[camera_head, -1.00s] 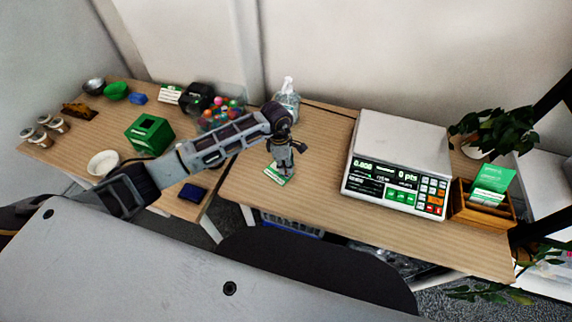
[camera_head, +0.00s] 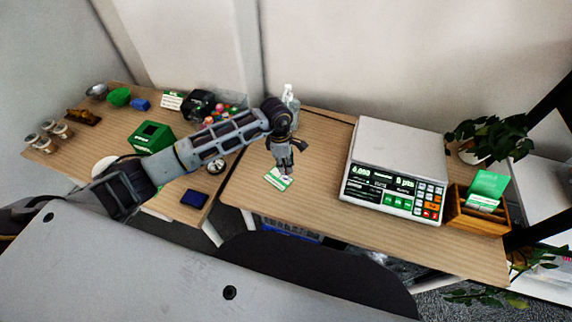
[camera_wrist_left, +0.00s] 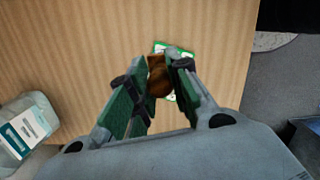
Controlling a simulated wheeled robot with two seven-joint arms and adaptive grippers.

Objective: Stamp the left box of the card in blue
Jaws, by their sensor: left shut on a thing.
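The card (camera_head: 277,181) is white with green and lies on the right table near its left end. It also shows partly in the left wrist view (camera_wrist_left: 188,49), behind my fingers. My left gripper (camera_head: 285,164) is over the card's far right part and points down. In the left wrist view my left gripper (camera_wrist_left: 160,76) is shut on a stamp with a brown wooden handle (camera_wrist_left: 158,82). The stamp's lower end is hidden, so I cannot tell whether it touches the card. A dark blue pad (camera_head: 194,198) lies on the left table. My right gripper is not in view.
A white scale (camera_head: 397,150) and a wooden card box (camera_head: 478,219) stand to the right. A clear bottle (camera_head: 290,103) stands behind my gripper. A green box (camera_head: 150,137) is on the left table. A gap separates the two tables.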

